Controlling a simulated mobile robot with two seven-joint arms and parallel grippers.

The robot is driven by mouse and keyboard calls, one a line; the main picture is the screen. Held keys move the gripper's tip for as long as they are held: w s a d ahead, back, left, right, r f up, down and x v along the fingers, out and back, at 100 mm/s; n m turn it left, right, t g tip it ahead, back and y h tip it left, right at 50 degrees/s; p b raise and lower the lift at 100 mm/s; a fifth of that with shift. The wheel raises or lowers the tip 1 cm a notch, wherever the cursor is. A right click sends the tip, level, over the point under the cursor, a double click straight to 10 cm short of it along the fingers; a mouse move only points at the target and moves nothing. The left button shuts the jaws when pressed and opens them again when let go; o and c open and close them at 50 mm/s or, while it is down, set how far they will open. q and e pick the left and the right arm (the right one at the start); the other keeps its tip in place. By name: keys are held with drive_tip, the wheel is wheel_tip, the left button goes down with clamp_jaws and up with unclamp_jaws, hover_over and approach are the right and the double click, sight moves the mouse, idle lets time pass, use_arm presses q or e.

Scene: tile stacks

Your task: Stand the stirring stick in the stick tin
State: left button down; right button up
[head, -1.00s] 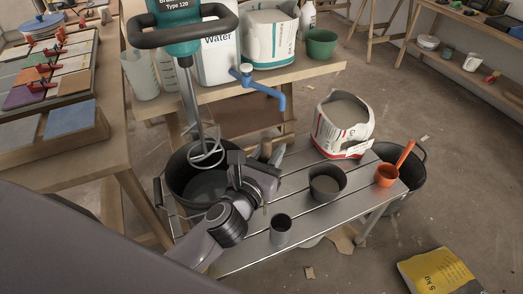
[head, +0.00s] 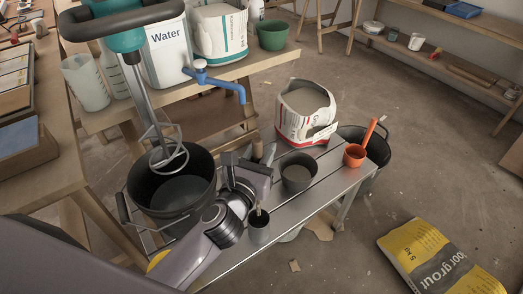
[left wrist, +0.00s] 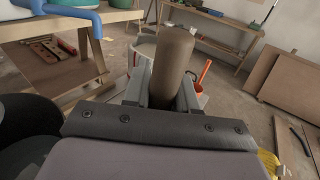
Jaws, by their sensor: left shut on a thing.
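My left gripper (head: 250,157) is shut on the stirring stick (head: 257,151), a pale brown wooden rod. The rod also shows large and upright between the fingers in the left wrist view (left wrist: 172,58). In the head view the hand hides the rod's middle. Its lower part shows below the hand at the mouth of the stick tin (head: 258,231), a small dark grey cup on the metal bench. The lower end appears to be inside the rim; whether it touches the bottom is hidden. My right gripper is not in view.
A black bucket (head: 147,203) with a mixer whisk (head: 170,155) is left of the hand. On the slatted bench (head: 318,186) stand a dark pot (head: 298,176), an orange cup (head: 355,156) and an open bag (head: 303,112). A grout bag (head: 425,255) lies on the floor.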

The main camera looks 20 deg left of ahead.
use_arm(q)
wheel_tip(320, 180, down, 10)
drive_tip(key=b, duration=0.8)
idle(0.4)
